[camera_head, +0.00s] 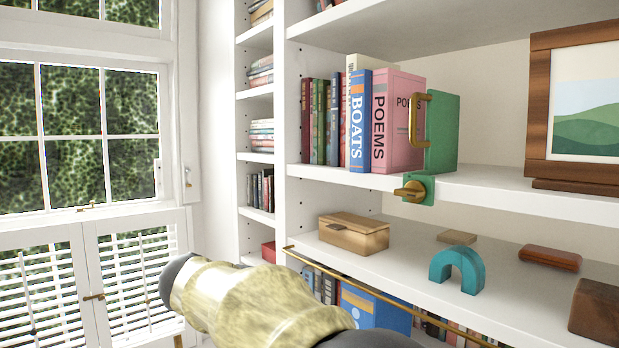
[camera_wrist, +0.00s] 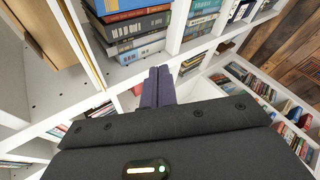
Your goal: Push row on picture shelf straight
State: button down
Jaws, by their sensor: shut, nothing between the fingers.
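A row of upright books stands on the upper shelf (camera_head: 500,186) in the head view. A pink POEMS book (camera_head: 379,130) and a blue BOATS book (camera_head: 359,125) are at its right end. A cream book (camera_head: 352,63) and several thinner, darker books (camera_head: 320,120) stand to their left. A green bookend (camera_head: 445,132) with a brass handle stands right of the pink book, its clamp (camera_head: 417,188) at the shelf's front edge. My gripper (camera_wrist: 158,84) shows in the wrist view, its dark fingers together and empty. The head view shows my arm low in front, but not the fingers.
A framed picture (camera_head: 585,105) stands right on the upper shelf. The lower shelf holds a wooden box (camera_head: 353,235), a teal arch (camera_head: 457,268) and a brown block (camera_head: 550,257). A brass rail (camera_head: 390,297) runs before more books. In the wrist view, stacked books (camera_wrist: 135,28) lie beyond my fingers.

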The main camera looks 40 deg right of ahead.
jog(key=s+d+r+m+h+p, duration=0.1)
jog(key=d+r+m+h+p, duration=0.25)
jog(key=r, duration=1.55)
jog(key=m+g+h+p, duration=0.2)
jog(key=g+h, duration=0.1)
jog(key=h, duration=0.2)
send_near(356, 132)
jog(key=a, duration=0.1)
jog(key=shift+w+d+b, duration=0.1)
jog(key=shift+d+b, duration=0.15)
jog(key=shift+d, duration=1.3)
jog(key=shift+w+d+b, duration=0.15)
jog(key=shift+d+b, duration=0.1)
jog(key=shift+d, duration=1.35)
jog(key=shift+s+d, duration=0.15)
jog(key=shift+d, duration=0.15)
jog(key=shift+w+d, duration=0.25)
jog(key=shift+d, duration=0.4)
